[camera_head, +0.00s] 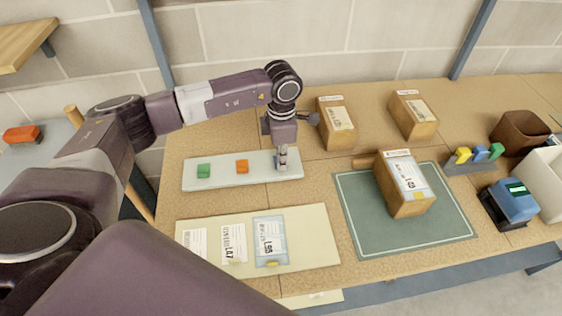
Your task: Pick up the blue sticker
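A pale tray or strip (222,178) lies on the table, with a green sticker block (204,170) on its left and an orange one (242,166) near its middle. My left gripper (282,164) points down over the right end of this strip, right of the orange one. I cannot make out a blue sticker; the spot under the gripper is hidden by its fingers. The fingers look close together, but whether they hold something is too small to tell. My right gripper is not in view.
A cream board (310,240) with white labels and a pale blue pouch (270,241) lies in front. A carton (404,183) rests on a green mat (366,235). Two more cartons (337,122) (413,115) stand behind. A blue device (513,201) and bins are at right.

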